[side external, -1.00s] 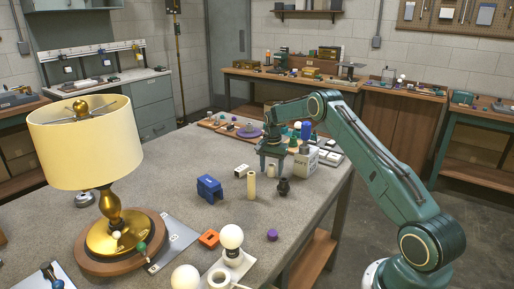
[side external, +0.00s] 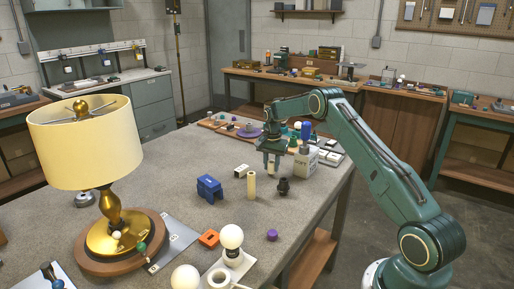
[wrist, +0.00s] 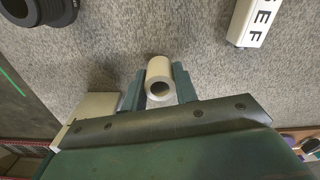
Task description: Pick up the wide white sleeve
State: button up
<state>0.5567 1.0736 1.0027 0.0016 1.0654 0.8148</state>
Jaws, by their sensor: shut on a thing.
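My gripper (side external: 271,163) is pointed down over the far right part of the grey bench. Its two fingers are closed on the sides of a short, wide white sleeve (wrist: 158,76), seen end-on with its dark bore in the wrist view. In the side view the sleeve is small between the fingers, and I cannot tell whether it is clear of the bench. A taller, narrow cream sleeve (side external: 252,185) stands apart, nearer the camera.
A dark fitting (side external: 283,187) stands close by; a white block (side external: 241,171) with letters lies to the left. A light box (side external: 302,164) is just right of my gripper. A blue block (side external: 209,188) and lamp (side external: 112,215) stand further left.

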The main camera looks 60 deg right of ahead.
aim_at(272, 162)
notch_tip(272, 162, up, 19)
jog(key=shift+f, duration=0.2)
dwell(0.3)
dwell(0.6)
